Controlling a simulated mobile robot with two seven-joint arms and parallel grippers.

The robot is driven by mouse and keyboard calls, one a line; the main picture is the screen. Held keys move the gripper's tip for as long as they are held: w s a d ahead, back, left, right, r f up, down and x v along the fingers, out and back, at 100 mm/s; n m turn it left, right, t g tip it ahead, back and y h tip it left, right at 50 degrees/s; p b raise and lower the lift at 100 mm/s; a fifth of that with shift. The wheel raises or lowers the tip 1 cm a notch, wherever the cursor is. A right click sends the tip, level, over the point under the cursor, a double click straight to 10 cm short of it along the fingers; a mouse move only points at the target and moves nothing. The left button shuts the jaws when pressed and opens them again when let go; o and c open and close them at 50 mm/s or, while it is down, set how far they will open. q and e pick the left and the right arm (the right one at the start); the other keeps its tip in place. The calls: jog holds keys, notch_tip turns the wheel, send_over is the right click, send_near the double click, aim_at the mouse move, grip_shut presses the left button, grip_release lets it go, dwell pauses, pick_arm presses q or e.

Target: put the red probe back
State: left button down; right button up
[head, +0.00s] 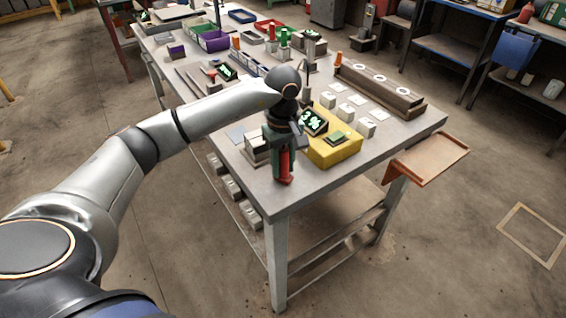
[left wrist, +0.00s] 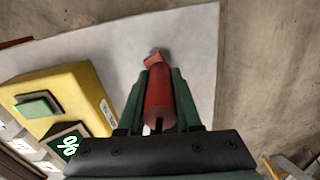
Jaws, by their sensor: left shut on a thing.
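The red probe (head: 285,166) is held in my left gripper (head: 284,176), near the front corner of the workbench. In the left wrist view the probe (left wrist: 158,92) lies between the two green fingers of the gripper (left wrist: 158,100), with its lighter red tip pointing away over the grey bench top. A yellow meter (head: 335,148) with a green button and a dark display reading "%" stands just right of the gripper. The yellow meter also shows in the left wrist view (left wrist: 75,85), left of the probe. My right gripper is in neither view.
Several small pale blocks (head: 366,127) stand behind the yellow meter. A long brown holder (head: 380,90) with round openings lies near the far right edge. A grey box (head: 256,148) is left of the gripper. An orange-brown shelf (head: 428,158) sticks out at the right.

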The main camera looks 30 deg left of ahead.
pick_arm(q)
jog(key=shift+f, duration=0.1)
jog(key=c, duration=0.6)
grip_release()
